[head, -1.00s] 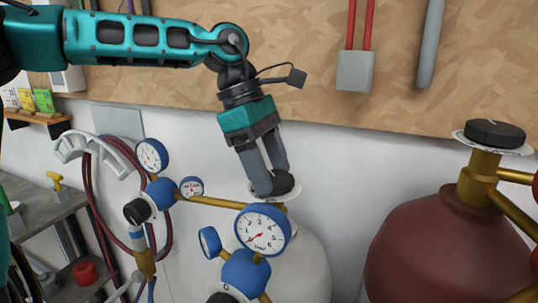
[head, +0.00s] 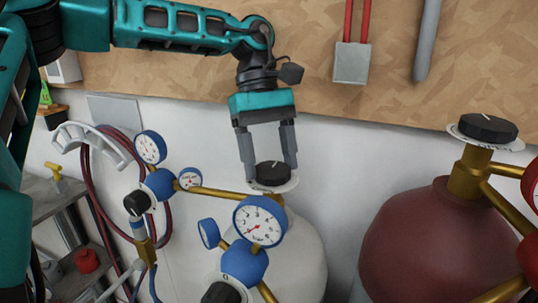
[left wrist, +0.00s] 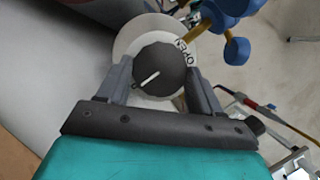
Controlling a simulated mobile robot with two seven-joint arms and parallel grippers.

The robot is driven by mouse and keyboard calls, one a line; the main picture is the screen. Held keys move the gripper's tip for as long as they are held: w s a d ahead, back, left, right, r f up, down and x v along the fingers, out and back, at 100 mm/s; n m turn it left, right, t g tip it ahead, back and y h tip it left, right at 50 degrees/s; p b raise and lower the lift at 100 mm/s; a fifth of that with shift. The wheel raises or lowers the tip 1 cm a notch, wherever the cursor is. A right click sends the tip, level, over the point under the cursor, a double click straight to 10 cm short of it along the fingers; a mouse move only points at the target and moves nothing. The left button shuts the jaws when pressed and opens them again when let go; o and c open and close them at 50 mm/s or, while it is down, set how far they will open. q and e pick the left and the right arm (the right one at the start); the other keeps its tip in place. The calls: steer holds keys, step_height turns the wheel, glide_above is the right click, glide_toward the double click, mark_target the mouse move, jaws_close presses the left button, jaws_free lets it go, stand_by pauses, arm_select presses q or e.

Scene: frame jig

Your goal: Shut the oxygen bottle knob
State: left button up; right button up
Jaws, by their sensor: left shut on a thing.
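The oxygen bottle is the white one (head: 305,245) behind the gauges. Its black knob (head: 271,171) sits on a round white label disc and shows a white line. My left gripper (head: 270,176) reaches down from above with one finger on each side of the knob, shut on it. In the left wrist view the knob (left wrist: 160,68) is between the fingers. The word OPEN (left wrist: 184,52) shows on the disc at the knob's upper right, and the white line runs toward the lower left, away from that word. My right gripper is not in view.
A dark red bottle (head: 410,240) with its own black knob (head: 487,128) stands at right. Blue gauges (head: 260,221) and brass pipes stand in front of the white bottle. A hose hanger (head: 90,140) is on the wall at left, beside a grey shelf (head: 45,205).

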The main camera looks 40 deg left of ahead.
mark_target(270, 165)
arm_select(q)
steer(key=shift+m, duration=0.3)
steer(key=o, duration=1.1)
steer(key=shift+c, duration=0.2)
step_height(270, 165, up, 20)
stand_by(0.6)
